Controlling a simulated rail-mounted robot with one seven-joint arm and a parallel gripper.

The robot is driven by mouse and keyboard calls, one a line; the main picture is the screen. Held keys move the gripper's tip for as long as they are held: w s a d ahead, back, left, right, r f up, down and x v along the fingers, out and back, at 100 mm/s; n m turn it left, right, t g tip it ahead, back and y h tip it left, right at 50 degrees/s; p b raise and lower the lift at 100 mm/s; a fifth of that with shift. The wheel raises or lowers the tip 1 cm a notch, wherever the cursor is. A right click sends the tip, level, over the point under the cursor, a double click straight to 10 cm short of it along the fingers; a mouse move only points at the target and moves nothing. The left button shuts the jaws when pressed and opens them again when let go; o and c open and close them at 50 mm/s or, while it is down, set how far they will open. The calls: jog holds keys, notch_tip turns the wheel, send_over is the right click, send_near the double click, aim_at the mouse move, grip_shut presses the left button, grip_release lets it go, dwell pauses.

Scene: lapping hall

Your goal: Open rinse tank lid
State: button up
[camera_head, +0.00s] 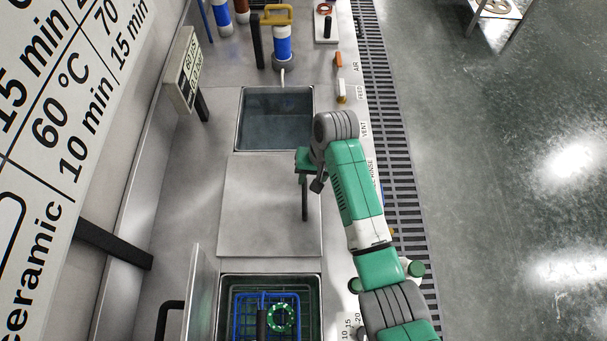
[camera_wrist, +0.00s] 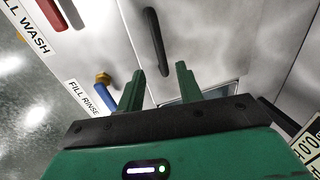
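The rinse tank lid (camera_head: 262,215) is a flat grey metal panel, lying shut between two open tanks. Its dark bar handle (camera_head: 304,200) runs along its right side; the handle also shows in the wrist view (camera_wrist: 153,35). My gripper (camera_head: 305,161) is over the far right part of the lid, near the handle's far end. In the wrist view my gripper's two green fingers (camera_wrist: 159,74) are apart with nothing held. The handle's near end appears between the fingertips in that picture, but the handle looks beyond them. I cannot tell the exact gap.
An open tank of water (camera_head: 275,120) lies beyond the lid. A nearer open tank (camera_head: 271,280) holds a blue wire basket (camera_head: 247,306), with its own lid (camera_head: 204,290) standing upright. Labelled levers, including a blue one (camera_wrist: 90,100), line the bench edge.

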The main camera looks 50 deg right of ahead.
aim_at(305, 192)
jog(key=f, duration=0.2)
jog(key=f+b, duration=0.1)
jog(key=f, duration=0.1)
jog(key=w+a+f, duration=0.1)
jog(key=f, duration=0.2)
grip_shut()
